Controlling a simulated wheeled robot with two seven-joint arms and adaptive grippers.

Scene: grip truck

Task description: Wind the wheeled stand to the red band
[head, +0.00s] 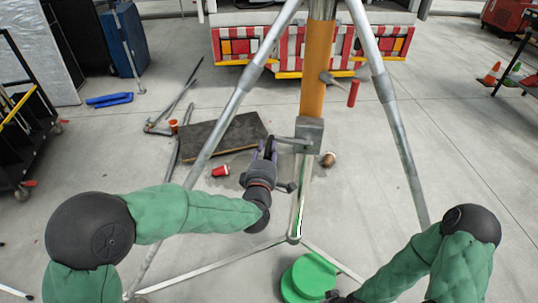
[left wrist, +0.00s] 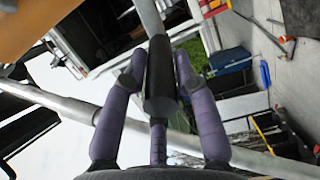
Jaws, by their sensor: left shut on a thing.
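The wheeled stand has an orange column (head: 318,65) between silver legs, with a grey winch box (head: 309,135) low on the column. A crank arm reaches left from the box to my left gripper (head: 268,150). In the left wrist view, the purple fingers of my left gripper (left wrist: 158,75) are shut on a dark cylindrical crank handle (left wrist: 160,95), one finger on each side. I cannot make out a red band on the column. The stand's wheels are not clearly seen.
A green round object (head: 309,278) lies at the bottom. A red cup (head: 220,171), a brown cup (head: 328,160) and a dark board (head: 225,135) lie on the floor. A red-and-white striped truck rear (head: 280,45) stands behind. A black cart (head: 25,130) is at left.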

